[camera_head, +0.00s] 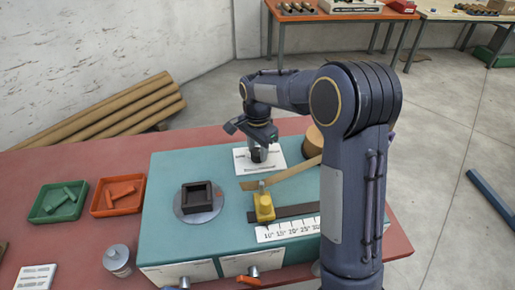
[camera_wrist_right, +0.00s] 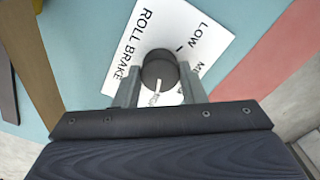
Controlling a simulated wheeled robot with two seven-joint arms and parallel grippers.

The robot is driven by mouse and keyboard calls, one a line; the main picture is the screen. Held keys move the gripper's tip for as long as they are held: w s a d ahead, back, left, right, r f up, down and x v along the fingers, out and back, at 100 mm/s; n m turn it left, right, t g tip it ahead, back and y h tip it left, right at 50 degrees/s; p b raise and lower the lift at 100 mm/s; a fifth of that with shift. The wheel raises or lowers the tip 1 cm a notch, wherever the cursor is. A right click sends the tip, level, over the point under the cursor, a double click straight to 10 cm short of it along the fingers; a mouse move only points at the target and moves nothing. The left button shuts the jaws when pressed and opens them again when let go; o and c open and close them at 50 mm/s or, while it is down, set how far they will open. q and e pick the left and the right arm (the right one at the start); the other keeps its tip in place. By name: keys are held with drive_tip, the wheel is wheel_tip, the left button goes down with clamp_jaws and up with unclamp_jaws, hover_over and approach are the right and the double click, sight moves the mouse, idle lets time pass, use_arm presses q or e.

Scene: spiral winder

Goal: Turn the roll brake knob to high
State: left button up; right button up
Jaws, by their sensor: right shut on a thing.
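The roll brake knob (camera_wrist_right: 159,67) is a dark round knob on a white label plate (camera_wrist_right: 125,62) printed ROLL BRAKE and LOW, with other words partly hidden. Its white pointer line runs toward the bottom of the wrist view, toward a small word by the gripper that looks like HIGH. My right gripper (camera_wrist_right: 160,88) has a finger on each side of the knob and is shut on it. In the head view my right gripper (camera_head: 259,152) reaches down over the plate (camera_head: 242,161), at the back of the teal winder top. My left gripper is not in view.
The teal machine (camera_head: 165,228) carries a black square block on a round disc (camera_head: 198,213), a yellow slider (camera_head: 264,207) and an angle scale (camera_head: 288,229). Green (camera_head: 40,215) and orange (camera_head: 96,208) trays and a grey can (camera_head: 118,260) stand to the left.

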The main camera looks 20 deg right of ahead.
sight(257, 151)
drive_tip(key=o, duration=1)
drive_tip(key=shift+r, duration=0.15)
wheel_tip(257, 151, up, 7)
drive_tip(key=shift+b, duration=0.35)
drive_tip(key=shift+r, duration=0.3)
